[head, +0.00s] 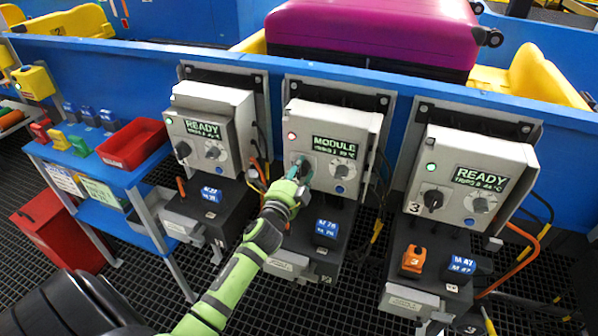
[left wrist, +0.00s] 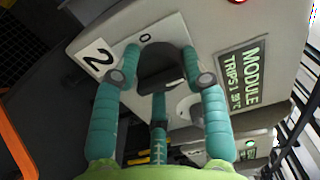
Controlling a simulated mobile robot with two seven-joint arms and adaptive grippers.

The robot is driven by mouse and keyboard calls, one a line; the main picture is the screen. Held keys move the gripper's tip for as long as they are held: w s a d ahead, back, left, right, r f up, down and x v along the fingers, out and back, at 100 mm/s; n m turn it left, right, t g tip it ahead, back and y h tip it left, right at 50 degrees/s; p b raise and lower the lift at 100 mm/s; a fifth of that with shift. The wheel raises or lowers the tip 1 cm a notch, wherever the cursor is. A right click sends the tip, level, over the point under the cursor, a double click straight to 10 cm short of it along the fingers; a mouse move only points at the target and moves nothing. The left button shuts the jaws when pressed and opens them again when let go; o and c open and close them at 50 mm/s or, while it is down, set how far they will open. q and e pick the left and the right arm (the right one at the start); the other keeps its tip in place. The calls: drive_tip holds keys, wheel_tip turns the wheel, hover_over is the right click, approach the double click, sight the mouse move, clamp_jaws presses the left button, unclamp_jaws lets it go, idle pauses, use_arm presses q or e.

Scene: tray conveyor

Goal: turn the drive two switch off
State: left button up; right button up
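Drive two's box (head: 357,124) is the middle one of three, with a red lamp (head: 292,136) lit and a screen (head: 334,147) reading MODULE. Its dark rotary switch (left wrist: 160,66) shows in the left wrist view, beside a number 2 plate and below a 0 mark. My left gripper (head: 303,168) reaches the switch from the front. In the left wrist view, its teal fingertips (left wrist: 160,60) lie against both sides of the knob and look shut on it. The fingers hide most of the switch in the head view, and its exact setting is unclear. My right gripper is out of view.
Drive one's box (head: 208,108) and drive three's box (head: 483,148) stand on either side, with green lamps and READY screens. Padlock holders and cables hang below. A magenta case (head: 375,35) lies behind the blue rail. A red tray (head: 132,143) sits on a blue stand at left.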

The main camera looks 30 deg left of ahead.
use_arm(q)
drive_tip(key=shift+n, duration=0.4)
drive_tip(key=n+p, duration=0.1)
drive_tip(key=n, duration=0.3)
drive_tip(key=shift+r, duration=0.15)
drive_tip(key=n+p, duration=0.2)
drive_tip(key=n, duration=0.2)
drive_tip(key=shift+n, duration=0.3)
drive_tip(key=n+p, duration=0.1)
drive_tip(key=n, duration=0.3)
drive_tip(key=shift+p, duration=0.35)
drive_tip(key=n+p, duration=0.1)
drive_tip(key=n, duration=0.3)
drive_tip(key=shift+n, duration=0.5)
drive_tip(key=o, duration=1.1)
drive_tip(key=shift+o, duration=0.2)
